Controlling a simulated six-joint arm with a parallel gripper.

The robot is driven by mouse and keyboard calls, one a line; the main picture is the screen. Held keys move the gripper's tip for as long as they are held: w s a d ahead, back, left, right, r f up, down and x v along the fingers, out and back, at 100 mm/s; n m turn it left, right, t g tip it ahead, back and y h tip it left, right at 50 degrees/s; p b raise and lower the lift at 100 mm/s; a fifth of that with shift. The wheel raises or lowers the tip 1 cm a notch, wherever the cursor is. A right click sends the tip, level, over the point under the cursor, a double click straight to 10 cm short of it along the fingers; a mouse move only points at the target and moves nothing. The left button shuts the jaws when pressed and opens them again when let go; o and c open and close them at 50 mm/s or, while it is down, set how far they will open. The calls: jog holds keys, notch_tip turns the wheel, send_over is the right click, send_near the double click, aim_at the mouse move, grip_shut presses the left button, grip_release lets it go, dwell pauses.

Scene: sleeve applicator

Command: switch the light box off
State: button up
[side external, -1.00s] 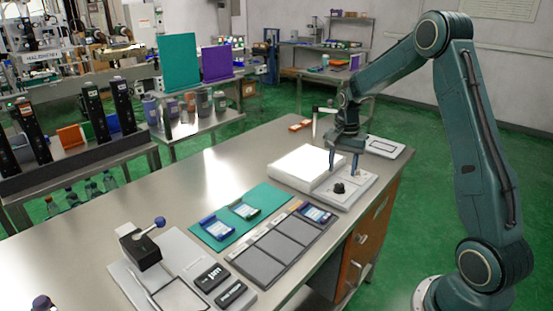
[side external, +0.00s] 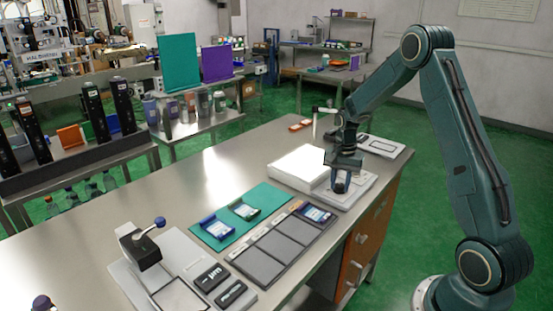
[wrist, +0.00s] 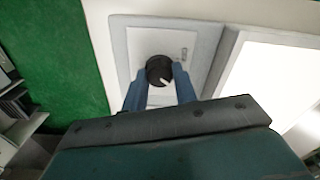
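The light box (side external: 298,166) is a low white box at the far right part of the bench. Its top glows bright white, and the lit panel (wrist: 278,85) fills the right of the wrist view. Beside it is a pale control plate (side external: 362,187) with a round black knob (wrist: 159,70). The knob's white mark points to the lower right in the wrist view. My gripper (wrist: 160,74) is down at the knob, its blue fingers on opposite sides and apparently touching it. In the side view my gripper (side external: 341,184) hides most of the knob.
Close to the plate is a dark tray (side external: 283,240) with several slots and one blue-framed card. A teal mat (side external: 225,232) holds two framed pieces. A lever press (side external: 143,250) stands at the near left. Behind the light box are a small stand (side external: 315,122) and a pale panel (side external: 382,146).

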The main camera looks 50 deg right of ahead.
jog(key=c, duration=0.3)
jog(key=shift+n, duration=0.5)
jog(key=n, duration=0.9)
jog(key=shift+w+n, duration=0.1)
jog(key=shift+n, duration=1.9)
jog(key=o, duration=0.9)
